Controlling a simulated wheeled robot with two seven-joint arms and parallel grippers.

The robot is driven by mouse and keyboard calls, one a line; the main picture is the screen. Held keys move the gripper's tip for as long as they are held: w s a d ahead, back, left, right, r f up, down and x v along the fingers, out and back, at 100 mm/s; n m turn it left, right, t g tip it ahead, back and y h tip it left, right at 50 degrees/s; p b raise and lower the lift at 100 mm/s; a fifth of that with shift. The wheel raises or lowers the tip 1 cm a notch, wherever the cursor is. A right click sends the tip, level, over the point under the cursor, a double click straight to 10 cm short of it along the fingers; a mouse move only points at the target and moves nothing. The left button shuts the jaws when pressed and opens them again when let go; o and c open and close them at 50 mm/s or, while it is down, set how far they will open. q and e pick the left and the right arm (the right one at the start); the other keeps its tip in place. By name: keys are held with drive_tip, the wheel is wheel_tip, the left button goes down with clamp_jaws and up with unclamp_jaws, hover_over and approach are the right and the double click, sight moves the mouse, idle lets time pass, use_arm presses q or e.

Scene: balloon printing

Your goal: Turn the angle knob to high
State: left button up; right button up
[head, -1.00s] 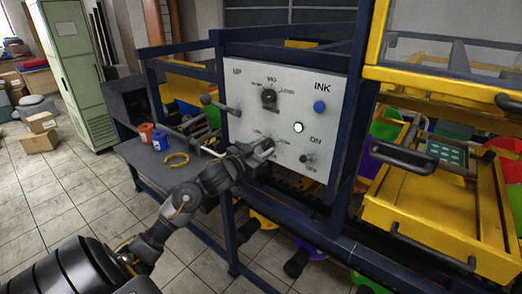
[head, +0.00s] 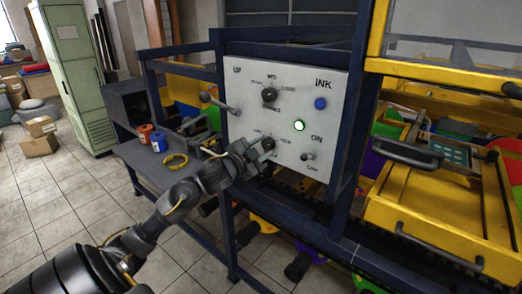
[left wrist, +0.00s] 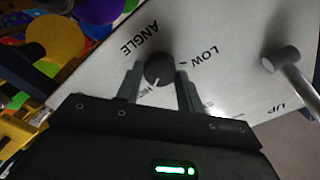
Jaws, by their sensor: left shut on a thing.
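The dark round angle knob (head: 268,143) is low on the white control panel (head: 242,70), left of the ON label. In the left wrist view the knob (left wrist: 159,67) shows close up between my two fingers, below the word ANGLE. Its pale pointer mark faces the lower side of the picture, toward a label partly hidden by my left finger. The LOW label is to its upper right. My left gripper (head: 262,150) is shut on the knob, one finger on each side. My right gripper is not in view.
A yellow frame (head: 430,215) stands at the right. A side table holds a blue cup (head: 159,143).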

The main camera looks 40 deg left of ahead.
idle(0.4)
use_arm(q)
drive_tip(key=o, duration=1)
drive_tip(key=shift+s+d+b, duration=0.1)
drive_tip(key=shift+s+b, duration=0.9)
drive_tip(key=shift+s, duration=4.45)
